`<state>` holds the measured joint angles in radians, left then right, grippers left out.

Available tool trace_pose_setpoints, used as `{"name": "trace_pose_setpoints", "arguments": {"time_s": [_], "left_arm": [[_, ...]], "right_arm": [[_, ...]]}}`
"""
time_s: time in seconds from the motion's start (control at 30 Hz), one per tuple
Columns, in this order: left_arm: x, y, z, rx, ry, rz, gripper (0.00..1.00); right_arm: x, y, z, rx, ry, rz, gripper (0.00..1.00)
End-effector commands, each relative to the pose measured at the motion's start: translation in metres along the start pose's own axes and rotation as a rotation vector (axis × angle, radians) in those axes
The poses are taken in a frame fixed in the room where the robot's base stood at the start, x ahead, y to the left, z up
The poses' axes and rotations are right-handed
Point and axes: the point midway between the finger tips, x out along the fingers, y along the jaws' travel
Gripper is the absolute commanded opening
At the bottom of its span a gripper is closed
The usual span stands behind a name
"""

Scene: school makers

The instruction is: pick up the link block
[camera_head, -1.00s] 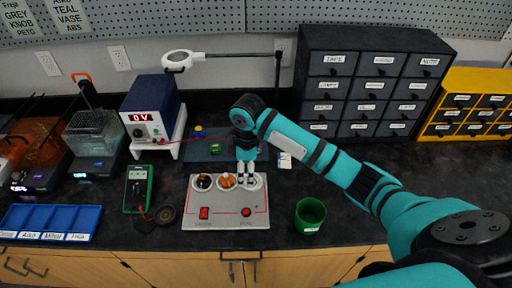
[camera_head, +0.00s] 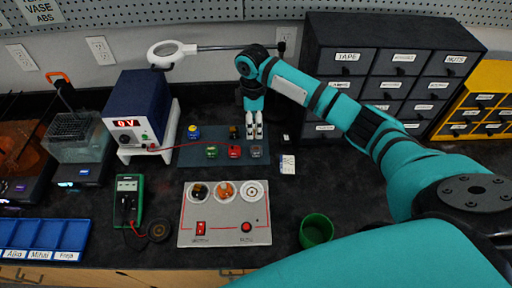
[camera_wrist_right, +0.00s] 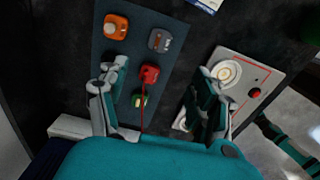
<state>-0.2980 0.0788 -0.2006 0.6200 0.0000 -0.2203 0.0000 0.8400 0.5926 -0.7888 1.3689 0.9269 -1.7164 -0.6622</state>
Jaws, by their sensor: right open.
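My right gripper (camera_head: 254,130) is open and empty above the back right part of the dark mat (camera_head: 185,158). In the right wrist view its spread fingers (camera_wrist_right: 160,78) stand either side of the mat's edge. A red block (camera_head: 234,151), a grey block (camera_head: 256,151) and a green block (camera_head: 211,151) sit in a row on the mat, in front of the gripper. An orange block (camera_wrist_right: 116,26) is further back, beside the fingers. A blue and yellow block (camera_head: 194,132) is at the back left. I cannot tell which is the link block. My left gripper is not in view.
A grey panel (camera_head: 225,235) with round sockets and red switches lies in front of the mat. A green cup (camera_head: 316,230) stands to its right, a multimeter (camera_head: 128,200) to its left. A power supply (camera_head: 138,105) and dark drawers (camera_head: 335,90) flank the mat. A magnifier (camera_head: 172,52) hangs behind.

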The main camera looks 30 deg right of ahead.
Motion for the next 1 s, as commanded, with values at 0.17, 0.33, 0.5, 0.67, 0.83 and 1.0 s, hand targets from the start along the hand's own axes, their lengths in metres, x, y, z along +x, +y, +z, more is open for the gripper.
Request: {"name": "trace_pose_setpoints", "arguments": {"time_s": [0.17,0.33,0.5,0.67,0.83,1.0], "left_arm": [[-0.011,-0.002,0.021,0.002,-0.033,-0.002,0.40],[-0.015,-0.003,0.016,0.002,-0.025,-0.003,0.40],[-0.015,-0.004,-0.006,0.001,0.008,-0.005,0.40],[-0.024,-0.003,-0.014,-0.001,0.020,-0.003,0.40],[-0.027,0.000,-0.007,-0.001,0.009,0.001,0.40],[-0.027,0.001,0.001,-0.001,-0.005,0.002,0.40]], "right_arm": [[0.038,-0.001,0.000,0.002,-0.001,-0.004,0.66],[0.066,0.000,-0.001,0.001,-0.001,-0.001,0.66],[0.077,0.000,-0.001,-0.001,0.000,0.001,0.66],[0.094,0.000,-0.002,0.001,-0.001,-0.002,0.66],[0.120,0.002,-0.002,0.002,-0.001,-0.002,0.66],[0.129,0.002,-0.002,-0.001,0.000,0.000,0.66]]}}
